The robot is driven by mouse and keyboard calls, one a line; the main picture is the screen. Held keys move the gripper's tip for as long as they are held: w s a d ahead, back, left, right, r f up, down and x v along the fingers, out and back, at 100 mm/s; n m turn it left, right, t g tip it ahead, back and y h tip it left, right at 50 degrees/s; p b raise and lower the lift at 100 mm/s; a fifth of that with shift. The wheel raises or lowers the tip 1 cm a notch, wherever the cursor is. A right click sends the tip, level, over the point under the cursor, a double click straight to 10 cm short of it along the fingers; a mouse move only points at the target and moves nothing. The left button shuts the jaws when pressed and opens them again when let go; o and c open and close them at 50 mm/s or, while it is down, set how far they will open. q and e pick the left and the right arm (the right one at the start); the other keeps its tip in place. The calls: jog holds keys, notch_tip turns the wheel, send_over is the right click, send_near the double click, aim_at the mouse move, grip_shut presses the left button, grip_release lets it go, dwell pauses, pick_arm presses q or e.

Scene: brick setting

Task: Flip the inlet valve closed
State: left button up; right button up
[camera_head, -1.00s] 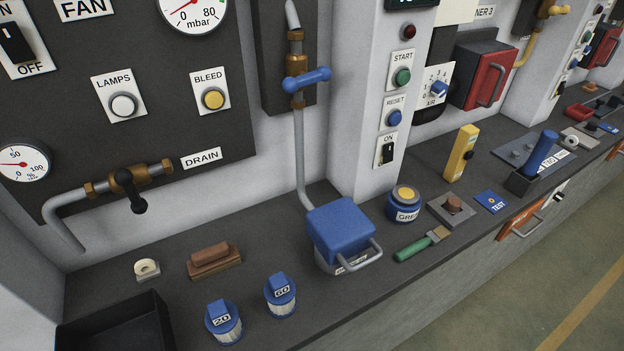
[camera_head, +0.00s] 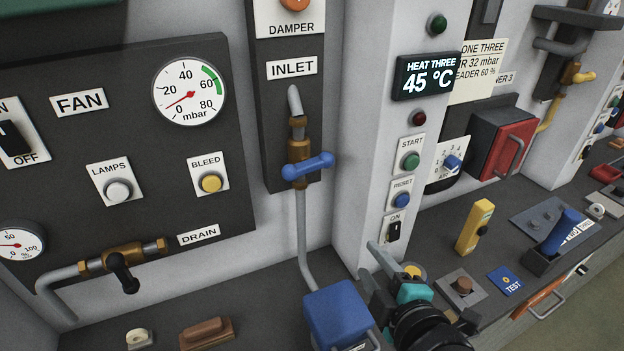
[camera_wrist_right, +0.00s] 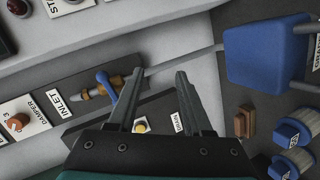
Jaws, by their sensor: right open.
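The inlet valve has a blue lever handle (camera_head: 308,166) on a brass body in a grey vertical pipe, under the INLET label (camera_head: 291,67). The handle lies roughly crosswise to the pipe. In the right wrist view the blue handle (camera_wrist_right: 105,84) shows just left of the fingers, with the INLET label (camera_wrist_right: 57,105) farther left. My right gripper (camera_head: 376,268) is in the lower middle of the head view, below and to the right of the valve, apart from it. In the wrist view its fingers (camera_wrist_right: 157,88) are spread with nothing between them. My left gripper is not in view.
A blue box with a handle (camera_head: 338,312) stands on the bench below the pipe, close to my right gripper. A wall pillar with START (camera_head: 410,161) and RESET buttons stands right of the valve. The drain valve (camera_head: 122,268) is at left. The space before the inlet panel looks free.

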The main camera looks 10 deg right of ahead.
aim_at(311, 170)
jog(key=w+a+r+n+t+y, duration=0.1)
jog(key=a+r+n+t+y, duration=0.2)
jog(key=r+n, duration=0.5)
jog(key=shift+m, duration=0.3)
jog(key=w+a+p, duration=0.1)
jog(key=w, duration=0.4)
jog(key=w+a+p, duration=0.1)
jog(key=w, duration=0.3)
jog(key=w+a, duration=0.1)
jog(key=w, duration=0.4)
jog(key=shift+w+r+p, duration=0.3)
jog(key=shift+w+p, duration=0.05)
jog(key=shift+p, duration=0.05)
jog(key=shift+c, duration=0.2)
grip_shut()
